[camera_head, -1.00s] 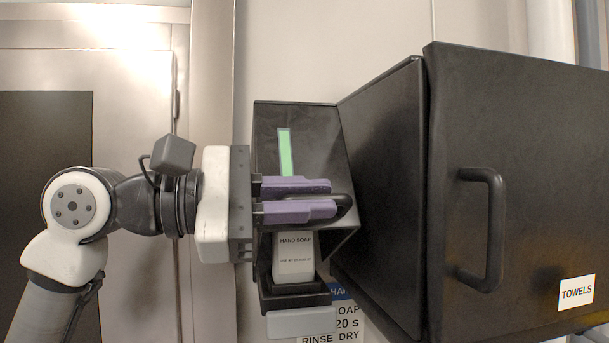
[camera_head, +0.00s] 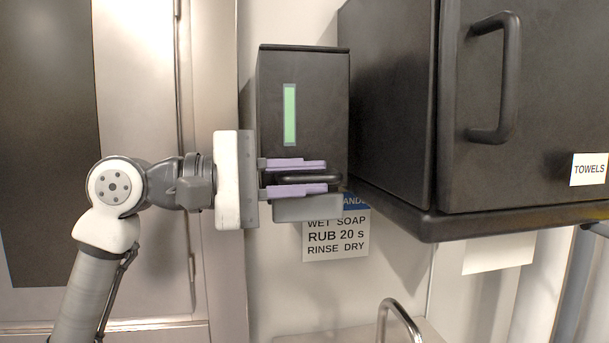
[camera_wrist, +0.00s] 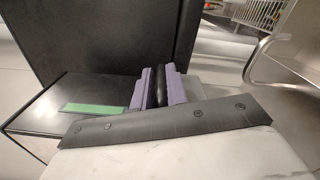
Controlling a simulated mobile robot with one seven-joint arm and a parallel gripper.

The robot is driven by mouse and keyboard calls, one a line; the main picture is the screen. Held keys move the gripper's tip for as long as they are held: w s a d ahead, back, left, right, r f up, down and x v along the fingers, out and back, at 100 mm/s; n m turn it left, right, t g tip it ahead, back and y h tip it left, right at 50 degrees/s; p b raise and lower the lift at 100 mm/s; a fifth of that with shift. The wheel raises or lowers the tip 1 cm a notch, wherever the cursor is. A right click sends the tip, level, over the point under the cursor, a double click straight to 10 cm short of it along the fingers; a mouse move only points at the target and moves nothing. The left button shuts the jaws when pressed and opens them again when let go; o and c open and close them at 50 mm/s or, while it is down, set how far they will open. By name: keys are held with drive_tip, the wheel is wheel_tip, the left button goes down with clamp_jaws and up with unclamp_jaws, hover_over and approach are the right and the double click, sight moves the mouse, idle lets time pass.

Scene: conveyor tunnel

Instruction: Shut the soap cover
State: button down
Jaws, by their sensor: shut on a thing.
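The black soap cover (camera_head: 303,115), with a green strip (camera_head: 290,114) on its front, hangs down flat over the dispenser in the head view. The soap pack is hidden behind it. My gripper (camera_head: 326,177) has its purple fingers shut on the dark bar handle (camera_head: 316,180) near the cover's lower edge. A grey tray (camera_head: 308,209) shows just below the handle. In the wrist view, the handle (camera_wrist: 159,88) stands between the purple fingers, and the cover (camera_wrist: 60,95) with its green strip lies to the left.
A black towel cabinet (camera_head: 390,100) with its own handle (camera_head: 508,80) stands close to the right of the dispenser. A wash sign (camera_head: 336,236) is on the wall below. A curved metal tap (camera_head: 398,312) rises at the bottom.

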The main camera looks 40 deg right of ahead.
drive_tip(key=shift+w+d+f, duration=0.15)
drive_tip(key=shift+f, duration=0.2)
drive_tip(key=c, duration=1.5)
unclamp_jaws()
drive_tip(key=shift+w+f, duration=0.1)
drive_tip(key=shift+w, duration=0.05)
drive_tip(key=shift+o, duration=0.2)
drive_tip(key=v, duration=1.3)
drive_tip(key=shift+w+a+r+b, duration=0.2)
drive_tip(key=shift+a+b, duration=0.15)
drive_tip(key=shift+b, duration=0.05)
